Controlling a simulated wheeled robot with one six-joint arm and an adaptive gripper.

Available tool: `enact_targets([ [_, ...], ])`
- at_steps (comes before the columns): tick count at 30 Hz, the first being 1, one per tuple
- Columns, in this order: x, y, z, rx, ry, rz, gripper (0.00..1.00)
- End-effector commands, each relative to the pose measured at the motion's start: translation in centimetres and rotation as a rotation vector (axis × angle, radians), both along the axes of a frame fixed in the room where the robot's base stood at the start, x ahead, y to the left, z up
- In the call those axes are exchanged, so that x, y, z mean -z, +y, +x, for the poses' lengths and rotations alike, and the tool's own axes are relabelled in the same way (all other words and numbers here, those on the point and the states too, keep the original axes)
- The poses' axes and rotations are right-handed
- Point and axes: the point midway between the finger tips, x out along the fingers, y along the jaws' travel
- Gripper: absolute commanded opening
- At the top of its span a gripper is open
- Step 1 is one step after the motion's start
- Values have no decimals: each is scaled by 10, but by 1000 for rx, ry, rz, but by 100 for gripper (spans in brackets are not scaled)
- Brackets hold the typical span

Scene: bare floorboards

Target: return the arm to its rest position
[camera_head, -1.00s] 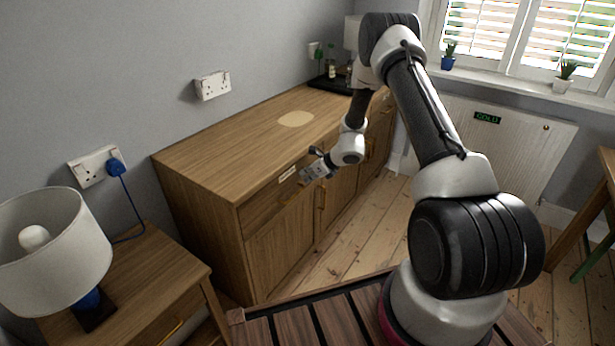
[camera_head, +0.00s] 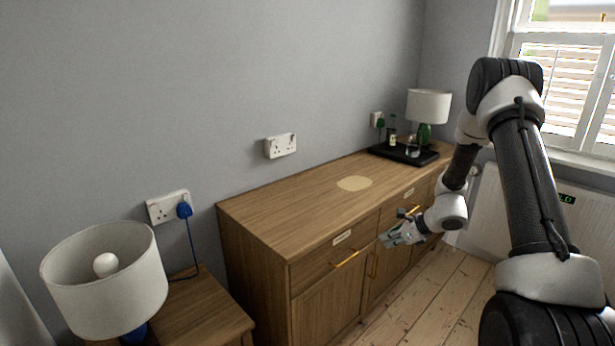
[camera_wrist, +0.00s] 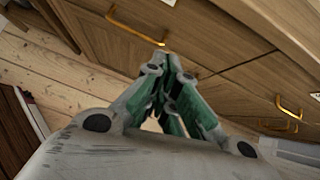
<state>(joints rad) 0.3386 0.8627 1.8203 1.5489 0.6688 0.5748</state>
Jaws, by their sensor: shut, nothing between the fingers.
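My gripper (camera_head: 388,242) is at the end of my arm, in front of the wooden sideboard (camera_head: 262,222), near its drawer fronts. In the wrist view my gripper (camera_wrist: 165,65) is shut with nothing between its fingers. The fingertips point toward the sideboard's doors and brass handles. My arm is bent, with its elbow high at the right of the head view and its forearm reaching down and left. I cannot tell from the head view how wide the gap is between the fingers and the sideboard front.
A black tray (camera_head: 427,160) with bottles and a white lamp (camera_head: 428,105) stand at the sideboard's far end. Another lamp (camera_head: 75,285) stands on a small table (camera_head: 205,315) at the left. Brass handles (camera_head: 345,259) stick out. Floorboards (camera_head: 440,290) are clear below my gripper.

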Motion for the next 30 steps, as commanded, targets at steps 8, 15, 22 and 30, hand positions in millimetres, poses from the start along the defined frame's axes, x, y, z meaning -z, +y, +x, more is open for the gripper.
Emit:
enact_targets([
  [8,-19,17,-109,-576,-39,-145,0],
  [15,-102,15,-190,-1086,-155,-315,0],
  [22,-192,-3,-272,-1580,-254,-551,0],
  [30,-272,-27,-346,-1955,-305,-897,0],
])
